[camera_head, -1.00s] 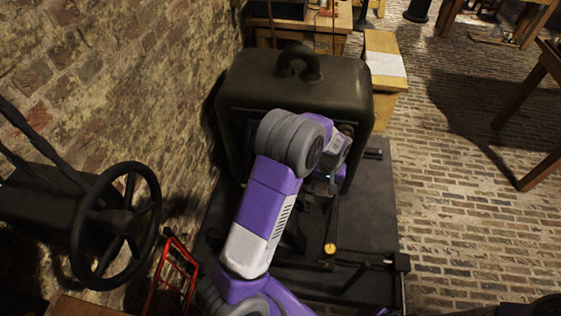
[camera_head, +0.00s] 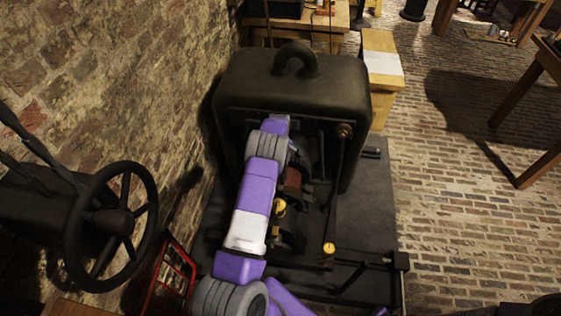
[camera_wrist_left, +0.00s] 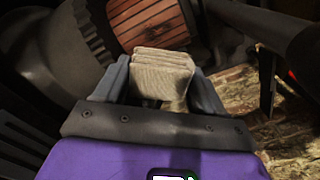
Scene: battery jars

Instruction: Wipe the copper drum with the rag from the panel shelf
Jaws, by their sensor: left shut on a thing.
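The copper drum (camera_wrist_left: 150,22) shows at the top of the left wrist view as a ribbed reddish-brown cylinder between dark machine parts. In the head view a small part of the copper drum (camera_head: 292,181) shows just right of my left arm. My left gripper (camera_wrist_left: 162,78) is shut on the rag (camera_wrist_left: 164,72), a folded beige cloth. The rag's far edge is right by the drum; I cannot tell whether they touch. In the head view my own arm hides the left gripper and the rag. My right gripper is not in view.
The black machine casing (camera_head: 310,85) with a top handle stands behind the drum. Rods and brass knobs (camera_head: 329,249) lie right of my arm. A black handwheel (camera_head: 115,225) and a red frame (camera_head: 165,275) stand left. Brick floor (camera_head: 455,220) is open at right.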

